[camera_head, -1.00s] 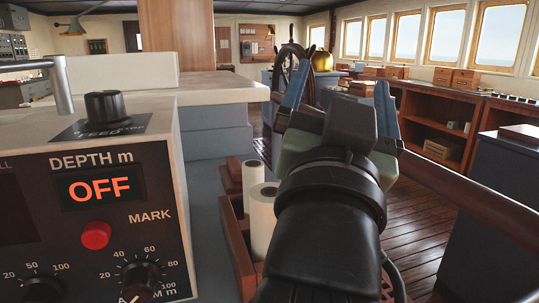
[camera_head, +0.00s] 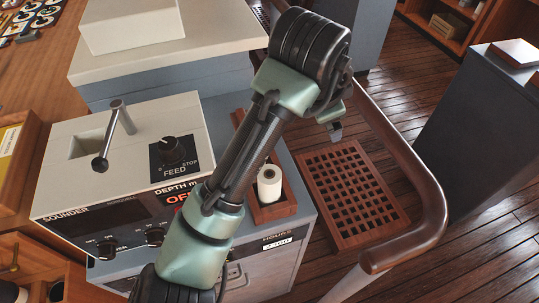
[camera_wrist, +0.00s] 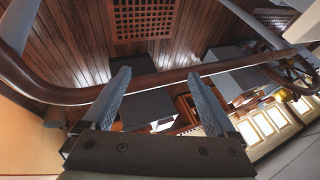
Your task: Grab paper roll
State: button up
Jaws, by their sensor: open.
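A white paper roll (camera_head: 269,184) stands upright in a small brown wooden box (camera_head: 273,211) at the right side of the sounder console in the head view. My arm crosses in front of the box and hides its far part, so I cannot tell whether other rolls stand there. My gripper (camera_head: 336,131) is mostly hidden behind my wrist in the head view, above and to the right of the roll, apart from it. In the wrist view my gripper (camera_wrist: 153,103) is open with nothing between its fingers. No paper roll shows in the wrist view.
The sounder console (camera_head: 125,150) with its lever stands left of the box. A brown handrail (camera_head: 405,170) curves on the right and also crosses the wrist view (camera_wrist: 140,84). A wooden floor grating (camera_head: 352,190) lies beyond the box. A dark cabinet (camera_head: 470,120) stands far right.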

aim_at(272, 175)
jog(key=s+a+r+m+g+y+p, duration=0.1)
jog(key=s+a+r+g+y+p, duration=0.2)
jog(key=s+a+g+p, duration=0.5)
jog(key=f, duration=0.2)
jog(key=w+a+f+t, duration=0.1)
jog(key=f, duration=0.2)
jog(key=f+t+b, duration=0.1)
jog(key=f, duration=0.1)
jog(key=shift+w+a+f, duration=0.15)
jog(key=shift+f, duration=0.05)
jog(key=f+b, duration=0.1)
jog(key=f, duration=0.2)
jog(key=shift+a+f, duration=0.15)
jog(key=shift+a, duration=0.05)
jog(key=shift+f, duration=1.1)
jog(key=shift+w, duration=0.1)
grip_shut()
